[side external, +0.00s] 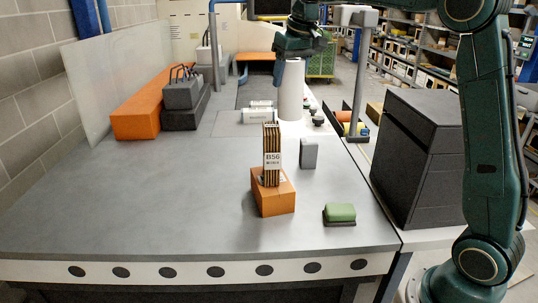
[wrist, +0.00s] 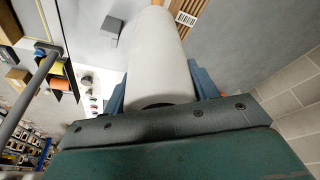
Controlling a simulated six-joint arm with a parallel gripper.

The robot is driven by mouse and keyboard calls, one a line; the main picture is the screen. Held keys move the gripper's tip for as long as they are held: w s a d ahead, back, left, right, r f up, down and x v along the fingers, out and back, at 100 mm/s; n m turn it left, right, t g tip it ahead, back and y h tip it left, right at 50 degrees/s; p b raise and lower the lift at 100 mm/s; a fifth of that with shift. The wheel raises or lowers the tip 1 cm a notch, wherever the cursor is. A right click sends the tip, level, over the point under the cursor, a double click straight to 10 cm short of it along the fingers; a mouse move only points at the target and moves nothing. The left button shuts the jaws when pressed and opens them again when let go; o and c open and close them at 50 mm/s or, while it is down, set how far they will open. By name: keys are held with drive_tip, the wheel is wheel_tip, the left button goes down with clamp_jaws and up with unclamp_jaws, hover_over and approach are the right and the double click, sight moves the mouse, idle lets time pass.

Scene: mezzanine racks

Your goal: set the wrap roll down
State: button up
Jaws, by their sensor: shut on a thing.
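The wrap roll (side external: 291,88) is a plain white cylinder, upright at the far right part of the grey table (side external: 150,190). My gripper (side external: 292,58) is shut on its upper end from above. In the wrist view the roll (wrist: 158,50) lies between the two blue-grey fingers of my gripper (wrist: 161,88). The roll's lower end is at or close to the table surface; I cannot tell whether it touches.
White rolls (side external: 259,112) lie left of the held roll, and small dark items (side external: 317,118) sit right. Nearer are a grey block (side external: 309,153), cards labelled B56 (side external: 271,150) in an orange holder (side external: 273,195) and a green sponge (side external: 340,212). The table's left front is clear.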

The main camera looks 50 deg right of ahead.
drive_tip(key=s+d+f+m, duration=0.2)
drive_tip(key=s+d+f, duration=0.3)
drive_tip(key=s+d, duration=0.6)
drive_tip(key=s+f+x, duration=0.1)
drive_tip(key=s+x, duration=0.2)
drive_tip(key=x, duration=1.2)
drive_tip(key=shift+f+h, duration=0.2)
drive_tip(key=shift+h, duration=0.1)
drive_tip(key=shift+d+f, duration=0.1)
drive_tip(key=shift+f, duration=2.05)
drive_tip(key=shift+f, duration=0.15)
drive_tip(key=o, duration=1.2)
drive_tip(key=v, duration=1.2)
drive_tip(key=shift+w+r, duration=0.1)
drive_tip(key=shift+r, duration=0.1)
